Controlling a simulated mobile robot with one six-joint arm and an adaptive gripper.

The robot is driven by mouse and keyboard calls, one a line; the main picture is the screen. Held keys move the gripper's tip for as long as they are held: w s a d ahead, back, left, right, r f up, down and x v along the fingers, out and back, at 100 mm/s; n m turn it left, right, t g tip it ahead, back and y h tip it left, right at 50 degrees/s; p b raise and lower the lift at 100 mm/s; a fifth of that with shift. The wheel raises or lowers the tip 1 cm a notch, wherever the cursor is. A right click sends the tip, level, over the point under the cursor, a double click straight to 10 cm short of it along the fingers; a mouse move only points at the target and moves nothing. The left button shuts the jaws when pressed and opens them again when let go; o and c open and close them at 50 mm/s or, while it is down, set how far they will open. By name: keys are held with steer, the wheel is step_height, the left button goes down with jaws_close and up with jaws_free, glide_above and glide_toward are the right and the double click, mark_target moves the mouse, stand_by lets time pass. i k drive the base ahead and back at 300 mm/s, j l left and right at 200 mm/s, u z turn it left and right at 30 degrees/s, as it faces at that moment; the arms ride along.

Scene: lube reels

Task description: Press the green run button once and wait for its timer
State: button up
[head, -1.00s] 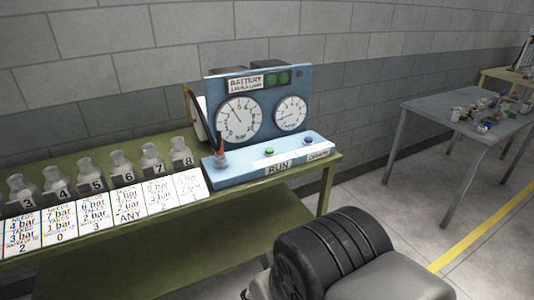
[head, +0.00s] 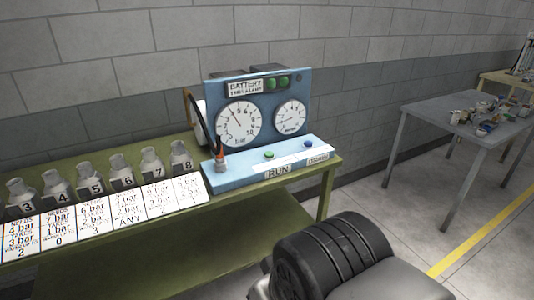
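The green run button (head: 269,155) sits on the front ledge of the blue gauge panel (head: 230,178), above a label reading RUN (head: 279,171). A blue button (head: 309,143) is to its right on the same ledge. Two round dials, a large one (head: 239,125) and a smaller one (head: 290,117), face me, with green lamps (head: 277,83) above them. I see no timer readout that I can make out. My gripper is not in view, and nothing touches the button.
The panel stands on a green bench (head: 190,218). Several numbered grey bottles (head: 121,172) stand left of it behind white cards (head: 125,208). An orange-tipped hose fitting (head: 221,159) is at the ledge's left end.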

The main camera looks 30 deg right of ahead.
mark_target(269, 155)
steer(key=i+l+z, duration=0.2)
steer(key=i+z, duration=0.95)
steer(key=i, duration=0.2)
